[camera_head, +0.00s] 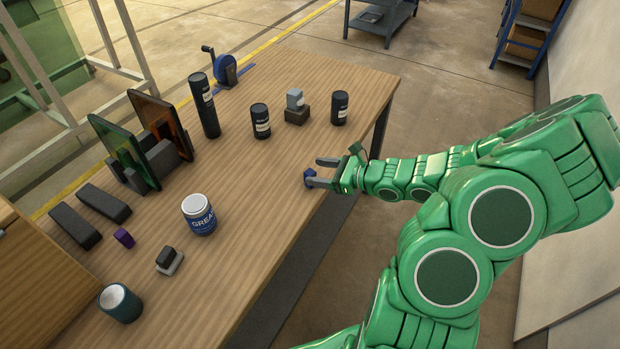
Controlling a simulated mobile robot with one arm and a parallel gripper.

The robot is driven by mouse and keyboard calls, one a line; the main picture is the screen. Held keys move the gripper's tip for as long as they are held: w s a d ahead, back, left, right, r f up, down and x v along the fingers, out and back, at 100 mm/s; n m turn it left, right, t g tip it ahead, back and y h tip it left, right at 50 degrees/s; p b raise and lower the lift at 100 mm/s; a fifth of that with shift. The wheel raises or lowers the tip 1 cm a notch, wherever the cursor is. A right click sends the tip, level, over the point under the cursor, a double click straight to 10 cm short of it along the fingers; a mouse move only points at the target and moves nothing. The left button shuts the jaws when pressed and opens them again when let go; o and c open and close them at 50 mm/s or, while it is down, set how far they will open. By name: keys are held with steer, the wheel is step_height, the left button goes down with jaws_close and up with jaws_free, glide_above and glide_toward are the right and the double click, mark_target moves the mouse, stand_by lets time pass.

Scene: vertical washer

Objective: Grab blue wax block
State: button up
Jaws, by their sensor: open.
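The blue wax block (309,174) is a small dark blue piece near the right edge of the wooden table. My gripper (317,172) reaches in from the right, low over the table edge, with its fingers pointing left. The jaws are open, and the block is at the fingertips, close to the lower finger. I cannot tell whether a finger touches it.
The wooden table (255,200) holds a blue-labelled can (199,214), black bottles (203,105), (260,121), (339,108), a grey block on a dark one (296,107), a purple block (123,238) and upright panels (125,150). Bare tabletop lies left of my gripper.

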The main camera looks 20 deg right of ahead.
mark_target(312, 173)
steer(key=d+f+m, duration=0.1)
steer(key=d+f+m+t, duration=0.1)
steer(key=shift+w+d+f+h, duration=0.2)
steer(key=shift+d+f+h, duration=0.05)
steer(key=shift+f+h, duration=0.15)
steer(key=shift+a+r+x, duration=0.1)
steer(key=shift+x, duration=1.4)
steer(key=shift+a+r+x, duration=0.1)
steer(key=shift+a+x, duration=0.05)
steer(key=shift+x, duration=1.4)
steer(key=shift+w+a+f, duration=0.25)
steer(key=shift+w+a, duration=0.2)
steer(key=shift+a, duration=0.05)
steer(key=c, duration=1.1)
